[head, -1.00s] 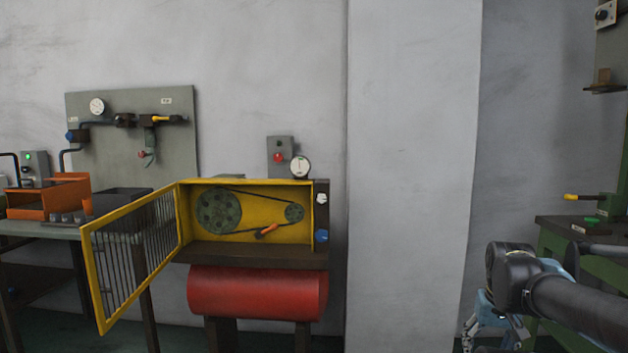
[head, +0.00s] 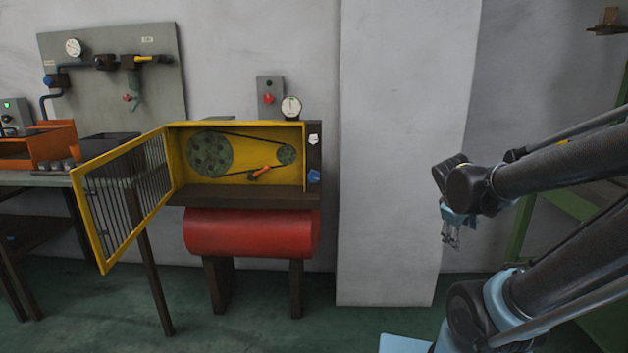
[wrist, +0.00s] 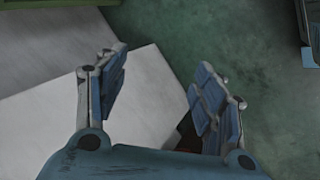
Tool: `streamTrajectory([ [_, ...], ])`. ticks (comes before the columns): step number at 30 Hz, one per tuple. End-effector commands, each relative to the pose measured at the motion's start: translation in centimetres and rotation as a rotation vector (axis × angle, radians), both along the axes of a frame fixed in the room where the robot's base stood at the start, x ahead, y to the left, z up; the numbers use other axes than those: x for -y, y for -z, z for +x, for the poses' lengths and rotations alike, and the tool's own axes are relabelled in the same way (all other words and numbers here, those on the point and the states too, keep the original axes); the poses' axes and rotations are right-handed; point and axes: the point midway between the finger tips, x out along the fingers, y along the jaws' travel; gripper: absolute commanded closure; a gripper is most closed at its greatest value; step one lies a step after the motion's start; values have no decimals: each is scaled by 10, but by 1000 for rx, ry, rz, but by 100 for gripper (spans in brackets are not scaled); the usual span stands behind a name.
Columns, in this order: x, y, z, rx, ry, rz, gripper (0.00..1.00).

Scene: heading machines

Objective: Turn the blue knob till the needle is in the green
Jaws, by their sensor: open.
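A blue knob (head: 314,176) sits on the dark right post of the yellow-framed belt machine. A white round gauge (head: 291,107) stands on top of that machine. A second blue knob (head: 57,80) is on the grey wall panel at left, below another white gauge (head: 73,47). The needles and any green zone are too small to read. My gripper (head: 450,232) hangs in the air to the right of the machine, well apart from both knobs. In the wrist view my gripper (wrist: 160,88) is open and empty, its fingers spread above the floor.
The machine's yellow mesh door (head: 124,196) stands open toward the left. A red tank (head: 252,233) is under the machine. A pale wall column (head: 395,150) rises behind my gripper. A green frame (head: 522,228) is at right. The floor before the tank is clear.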

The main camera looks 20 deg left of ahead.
Motion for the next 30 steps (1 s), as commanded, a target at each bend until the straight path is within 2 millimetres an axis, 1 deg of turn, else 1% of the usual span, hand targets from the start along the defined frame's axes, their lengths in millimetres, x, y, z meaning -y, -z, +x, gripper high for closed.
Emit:
streamTrajectory([
  [1,-9,-4,14,12,-64,-44,37],
  [5,-29,-12,46,41,-219,-167,37],
  [8,-48,-18,70,65,-336,-266,37],
  [11,-70,-24,92,91,-452,-366,37],
  [15,-108,-30,118,128,-610,-510,37],
  [17,-125,-33,128,146,-675,-574,37],
  [20,-156,-36,142,176,-780,-682,37],
  [21,-169,-37,147,189,-822,-726,37],
  [23,-190,-38,153,207,-882,-793,37],
  [24,-204,-38,156,221,-921,-839,37],
  [29,-262,-39,164,278,-1068,-1026,37],
  [30,-277,-39,164,293,-1103,-1073,37],
])
